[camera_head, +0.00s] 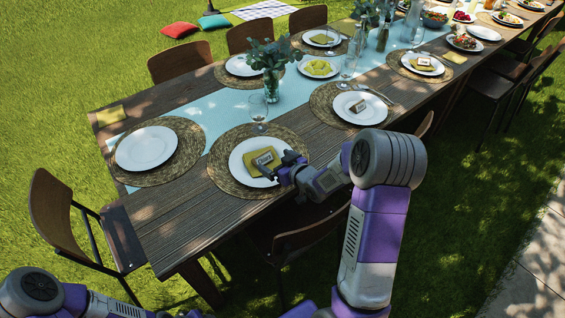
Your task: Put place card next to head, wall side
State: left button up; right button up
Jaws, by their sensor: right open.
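A small place card (265,160) lies on a folded yellow-green napkin (253,169) on a white plate at the near side of the table. My right gripper (283,167) is open at the right edge of that plate, close beside the card and napkin. I cannot tell whether it touches them. The place setting at the left end of the table has a bare white plate (146,148) on a woven mat (187,160), with no card on it. My left arm shows at the bottom left; its gripper is outside the picture.
The wooden table (190,226) bears a pale blue runner, a vase (271,84), a wine glass (258,109) and further settings, some with cards (358,106). A folded napkin (111,115) lies at the far left corner. Chairs stand around, one (52,212) at the left end.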

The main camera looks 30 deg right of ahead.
jog(key=shift+v, duration=1.8)
